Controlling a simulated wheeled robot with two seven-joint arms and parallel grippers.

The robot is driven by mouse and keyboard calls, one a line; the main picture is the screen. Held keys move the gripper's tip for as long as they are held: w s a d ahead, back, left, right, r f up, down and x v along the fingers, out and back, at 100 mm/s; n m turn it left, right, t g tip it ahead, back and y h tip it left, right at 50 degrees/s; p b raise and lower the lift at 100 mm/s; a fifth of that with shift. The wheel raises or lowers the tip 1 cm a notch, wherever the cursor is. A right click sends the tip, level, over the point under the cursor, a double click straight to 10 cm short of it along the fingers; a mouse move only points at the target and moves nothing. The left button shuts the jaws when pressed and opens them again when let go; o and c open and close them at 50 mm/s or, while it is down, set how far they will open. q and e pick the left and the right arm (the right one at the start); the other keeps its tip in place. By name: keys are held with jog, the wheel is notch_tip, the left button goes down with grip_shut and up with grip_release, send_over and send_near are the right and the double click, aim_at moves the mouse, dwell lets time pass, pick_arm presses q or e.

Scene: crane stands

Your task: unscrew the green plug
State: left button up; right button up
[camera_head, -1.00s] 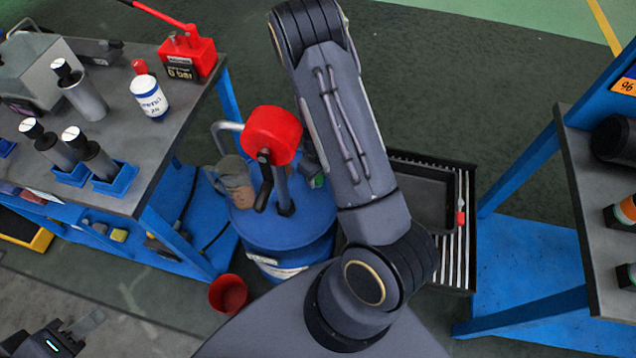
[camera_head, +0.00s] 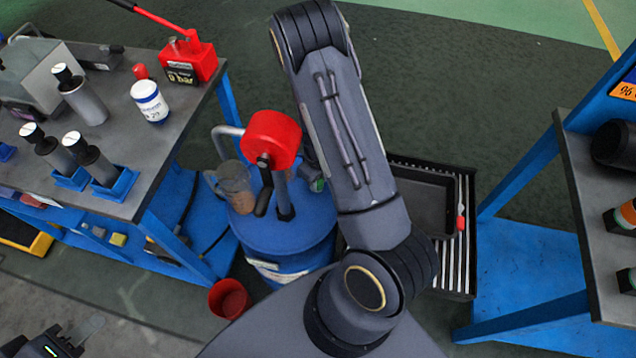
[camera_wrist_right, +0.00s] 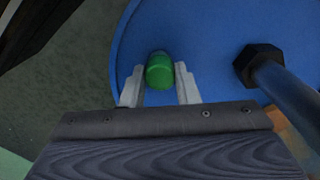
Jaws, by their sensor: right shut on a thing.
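The green plug (camera_wrist_right: 160,72) sits on the blue drum top (camera_wrist_right: 205,28) in the right wrist view, near the drum's rim. My right gripper (camera_wrist_right: 160,80) is shut on the plug, with one pale finger at each side. In the head view my right arm covers most of this spot, and the right fingers are hidden. The blue drum (camera_head: 290,232) stands between the two benches. My left gripper (camera_head: 75,335) is at the bottom left corner, away from the drum; its finger gap is not clear.
A pump with a red head (camera_head: 272,139) rises from the drum. A beaker (camera_head: 233,188) is beside the pump, and a red cup (camera_head: 229,298) stands below. A black tray (camera_head: 427,205) lies on a grate at right. The left bench (camera_head: 150,170) holds cylinders and a bottle.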

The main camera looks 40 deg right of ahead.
jog(key=shift+f+n+b, duration=0.15)
jog(key=shift+n+b, duration=0.5)
jog(key=shift+n, duration=1.35)
jog(key=shift+r+n, duration=0.2)
jog(key=shift+n, duration=0.4)
jog(key=shift+b, duration=0.35)
jog(key=shift+f+n+b, duration=0.15)
jog(key=shift+n+b, duration=0.25)
jog(key=shift+n, duration=2.2)
jog(key=shift+b, duration=0.35)
